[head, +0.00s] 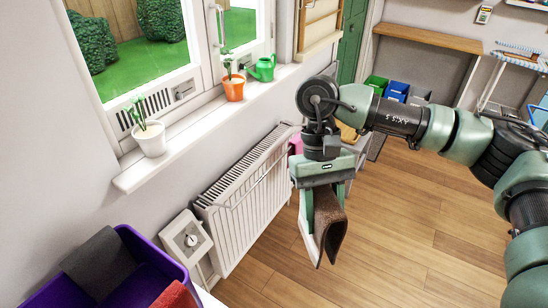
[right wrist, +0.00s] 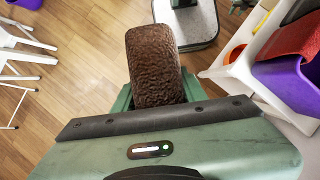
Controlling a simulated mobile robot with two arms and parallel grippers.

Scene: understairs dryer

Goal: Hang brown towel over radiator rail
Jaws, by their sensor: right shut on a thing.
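The brown towel (head: 331,222) hangs folded from my right gripper (head: 322,200), which is shut on it, in mid-air over the wooden floor. In the right wrist view the towel (right wrist: 155,65) stretches out beyond the gripper body, with green finger parts on both sides of it. The white radiator (head: 240,205) stands against the wall under the window, left of the gripper. A thin rail (head: 262,172) runs along its front near the top. The towel is apart from the rail in the head view. My left gripper is not in view.
A windowsill (head: 130,181) with a white plant pot (head: 150,140), an orange pot (head: 234,88) and a green watering can (head: 262,68) is above the radiator. A purple bin (head: 140,248) with grey and red cloths is at lower left. The floor (head: 400,250) right of the radiator is clear.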

